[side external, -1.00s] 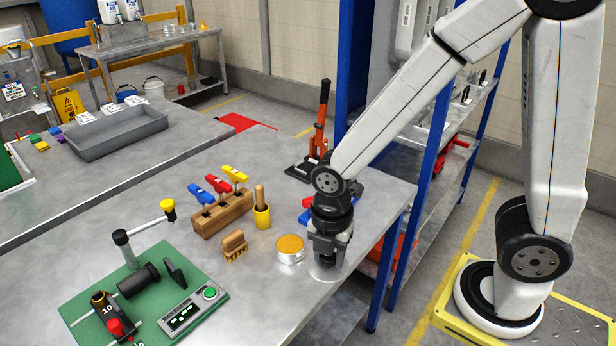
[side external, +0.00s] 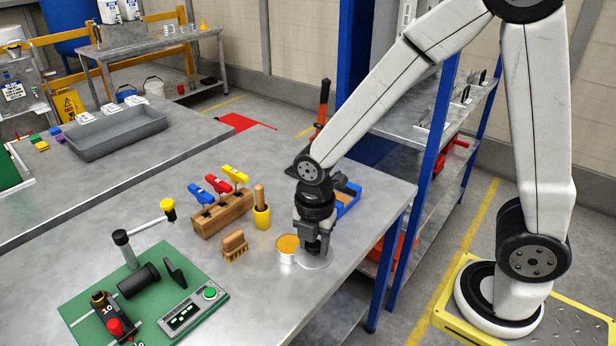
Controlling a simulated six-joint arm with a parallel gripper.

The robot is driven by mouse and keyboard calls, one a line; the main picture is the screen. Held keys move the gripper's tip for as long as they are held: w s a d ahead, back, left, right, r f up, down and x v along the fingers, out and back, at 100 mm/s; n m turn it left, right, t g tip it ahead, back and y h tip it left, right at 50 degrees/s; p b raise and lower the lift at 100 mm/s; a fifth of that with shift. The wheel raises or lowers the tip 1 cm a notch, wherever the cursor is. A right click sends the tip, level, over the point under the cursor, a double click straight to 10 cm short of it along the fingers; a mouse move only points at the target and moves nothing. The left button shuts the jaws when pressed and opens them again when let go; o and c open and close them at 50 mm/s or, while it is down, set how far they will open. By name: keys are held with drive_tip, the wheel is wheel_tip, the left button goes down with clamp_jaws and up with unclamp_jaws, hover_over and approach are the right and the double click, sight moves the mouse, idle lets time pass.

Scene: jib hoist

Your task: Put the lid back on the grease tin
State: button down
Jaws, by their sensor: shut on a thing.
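The grease tin (side external: 287,252) stands on the steel bench, uncovered, with orange-yellow grease showing at its top. My gripper (side external: 314,248) points down just to the right of the tin. It is shut on the lid (side external: 316,263), a flat silvery disc under the jaws. In this view the lid's left edge overlaps the right side of the tin; I cannot tell whether they touch, or how high the lid is. The jaws hide the lid's middle.
A blue tray (side external: 348,197) lies behind my gripper. A green mat with fixtures (side external: 150,300) fills the front left.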

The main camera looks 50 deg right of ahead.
hover_over(290, 244)
wheel_tip(290, 244, down, 2)
drive_tip(key=shift+f, duration=0.15)
drive_tip(key=shift+f, duration=0.2)
drive_tip(key=shift+f, duration=2.95)
drive_tip(key=shift+f, duration=0.2)
idle(0.3)
unclamp_jaws()
idle(0.5)
drive_tip(key=shift+r, duration=0.1)
